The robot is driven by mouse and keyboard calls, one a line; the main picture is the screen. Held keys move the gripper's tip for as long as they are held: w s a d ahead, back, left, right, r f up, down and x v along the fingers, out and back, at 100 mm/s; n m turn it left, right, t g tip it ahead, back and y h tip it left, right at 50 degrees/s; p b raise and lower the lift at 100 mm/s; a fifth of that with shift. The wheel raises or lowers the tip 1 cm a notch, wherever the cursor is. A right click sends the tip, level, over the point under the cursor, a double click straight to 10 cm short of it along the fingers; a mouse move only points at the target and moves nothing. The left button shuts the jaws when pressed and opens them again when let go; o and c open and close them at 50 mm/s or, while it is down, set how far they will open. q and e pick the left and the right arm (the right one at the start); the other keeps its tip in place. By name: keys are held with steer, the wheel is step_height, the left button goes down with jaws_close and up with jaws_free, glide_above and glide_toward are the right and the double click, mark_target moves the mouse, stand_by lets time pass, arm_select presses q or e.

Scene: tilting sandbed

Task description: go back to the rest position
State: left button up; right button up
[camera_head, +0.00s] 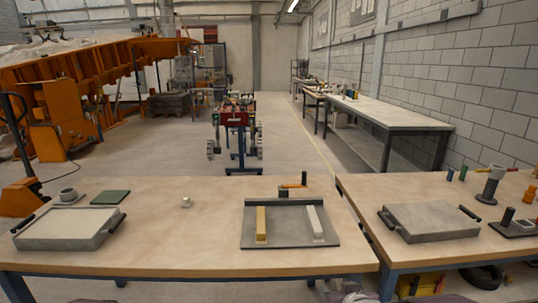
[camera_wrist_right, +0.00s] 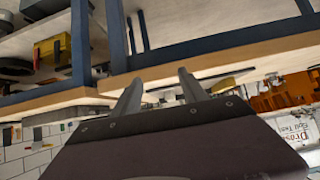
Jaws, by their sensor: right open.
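My right gripper (camera_head: 346,290) shows small at the bottom edge of the head view, in front of and below the front edge of the wooden table (camera_head: 180,255). In the right wrist view my right gripper (camera_wrist_right: 160,78) has its two grey fingers spread apart with nothing between them. That view is tilted and shows the blue table legs and wooden table edge beyond the fingers. My left gripper is not in view.
On the table stand a tray with handles (camera_head: 68,228), a green pad (camera_head: 110,197), a small pale object (camera_head: 186,202) and a dark board (camera_head: 290,240) with yellow and white bars. A second table at right holds a grey tray (camera_head: 430,220). A yellow bin (camera_head: 420,284) sits below it.

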steer(key=s+f+g, duration=0.4)
steer(key=s+f, duration=0.1)
steer(key=s, duration=0.4)
steer(key=s+f+g, duration=0.4)
steer(key=s+g, duration=0.1)
steer(key=s, duration=0.3)
step_height(320, 180, up, 18)
steer(key=s+p, duration=0.1)
steer(key=p, duration=1.7)
steer(key=shift+s+m, duration=0.1)
steer(key=shift+m, duration=0.2)
